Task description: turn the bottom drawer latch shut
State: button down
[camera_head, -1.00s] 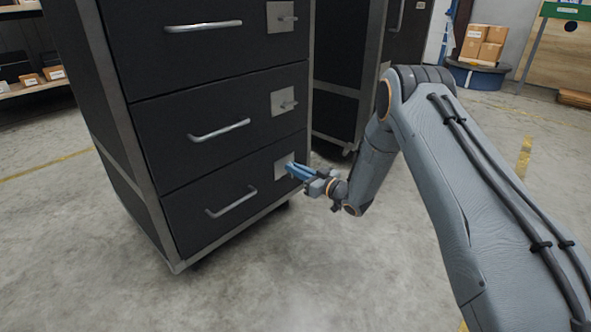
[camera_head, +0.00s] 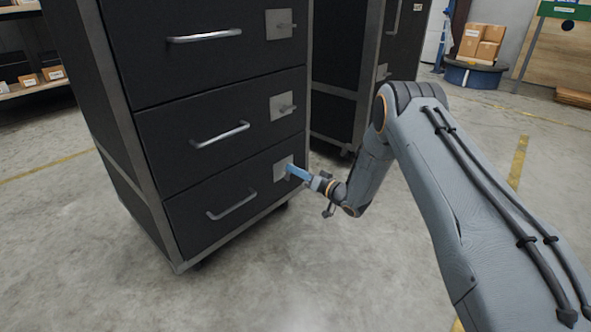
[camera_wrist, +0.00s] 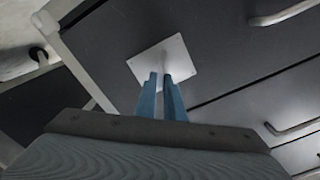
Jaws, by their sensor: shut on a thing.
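The bottom drawer (camera_head: 190,213) is the lowest black front of the cabinet and looks closed. Its latch sits on a square pale metal plate (camera_head: 279,170) at the drawer's right end. My gripper (camera_head: 290,169) reaches this latch from the right, its blue fingers against the latch area. In the wrist view, the plate (camera_wrist: 180,58) lies just beyond the two blue fingers (camera_wrist: 161,82). The fingers are shut on the latch handle, which they mostly hide, so its exact angle is hard to tell.
Two drawers with bar handles and their own latches (camera_head: 283,105) sit above. A second dark cabinet (camera_head: 335,85) stands behind. Boxes (camera_head: 482,42) on a round blue stand are at the back right. The concrete floor in front is clear.

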jog(key=m, duration=0.3)
jog(key=f+m, duration=0.1)
jog(key=m, duration=0.3)
jog(key=m+p, duration=0.1)
jog(key=m, duration=0.2)
jog(key=shift+f, duration=0.35)
jog(key=shift+a+m, duration=0.1)
jog(key=shift+m, duration=0.3)
jog(key=c, duration=1.9)
grip_release()
jog(key=shift+a, duration=0.15)
jog(key=shift+p+v, duration=1.5)
jog(key=shift+v, duration=2.6)
jog(key=shift+w+r, duration=0.1)
jog(key=shift+w, duration=0.05)
